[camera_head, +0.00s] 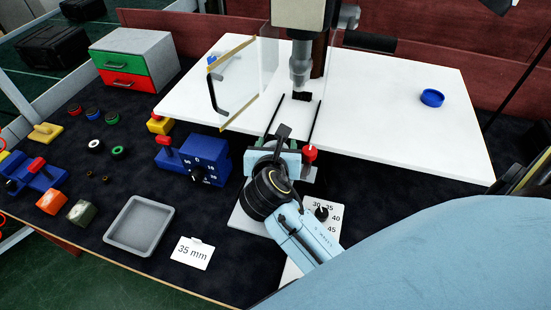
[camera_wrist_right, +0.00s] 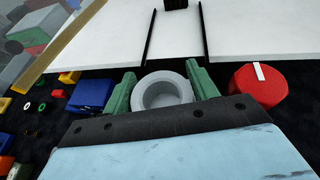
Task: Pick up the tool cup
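A grey round cup (camera_wrist_right: 163,91) with an open top, which looks like the tool cup, stands between the green fingers of my right gripper (camera_wrist_right: 161,86) in the right wrist view. One finger is on each side, close against the wall. I cannot tell whether they press on it. In the head view my right gripper (camera_head: 284,160) points away from me at the front edge of the white table, and my wrist hides the cup. My left gripper is not in view.
A red knob (camera_wrist_right: 259,82) is close right of the fingers. A blue dial box (camera_head: 193,160) stands left of them. Beyond are two black rods, a clear guard and a white table (camera_head: 390,110) with a blue dish (camera_head: 432,97).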

